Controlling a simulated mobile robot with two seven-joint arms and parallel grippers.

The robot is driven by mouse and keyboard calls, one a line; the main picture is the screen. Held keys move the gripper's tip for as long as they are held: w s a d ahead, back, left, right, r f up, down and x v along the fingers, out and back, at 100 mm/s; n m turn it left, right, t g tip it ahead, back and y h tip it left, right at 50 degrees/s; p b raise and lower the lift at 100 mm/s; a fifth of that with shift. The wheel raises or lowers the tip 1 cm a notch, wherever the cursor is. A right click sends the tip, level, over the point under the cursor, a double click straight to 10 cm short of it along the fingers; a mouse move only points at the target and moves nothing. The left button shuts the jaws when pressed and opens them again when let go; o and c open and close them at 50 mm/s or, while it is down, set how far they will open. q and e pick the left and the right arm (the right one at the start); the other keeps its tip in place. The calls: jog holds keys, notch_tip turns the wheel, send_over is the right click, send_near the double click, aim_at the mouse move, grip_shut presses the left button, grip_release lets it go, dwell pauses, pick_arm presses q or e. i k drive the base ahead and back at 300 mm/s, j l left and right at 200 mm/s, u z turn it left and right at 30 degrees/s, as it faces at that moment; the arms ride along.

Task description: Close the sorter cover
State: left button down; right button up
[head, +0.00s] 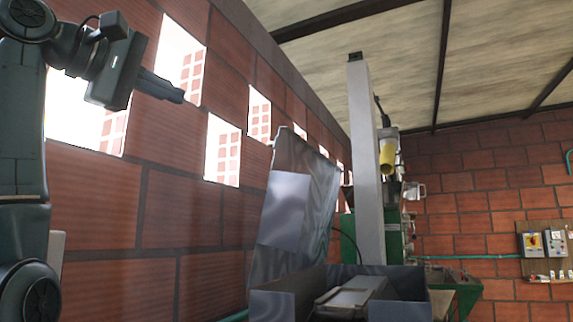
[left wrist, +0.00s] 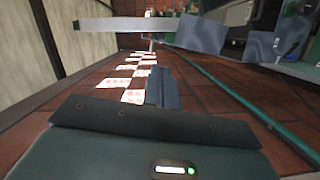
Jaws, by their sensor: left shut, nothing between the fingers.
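The sorter cover (head: 318,190) is a grey metal sheet standing raised at the back left of an open grey metal box (head: 278,304), leaning slightly toward the brick wall. A lighter rectangular patch shows on its face. In the left wrist view, what looks like the cover (left wrist: 202,34) is at the upper right. My left gripper (head: 180,96) is at the upper left of the head view, in front of the wall, up and left of the cover and apart from it. Its fingers (left wrist: 161,74) are together and empty. My right gripper is not in view.
A tall pale post (head: 365,160) stands just behind the box. Green machinery (head: 394,240) with a yellow part (head: 387,157) is behind it. A brick wall (head: 110,195) with window openings runs along the left. Open air lies between my left gripper and the cover.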

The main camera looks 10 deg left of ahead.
aim_at(296, 221)
jog(key=i, duration=0.95)
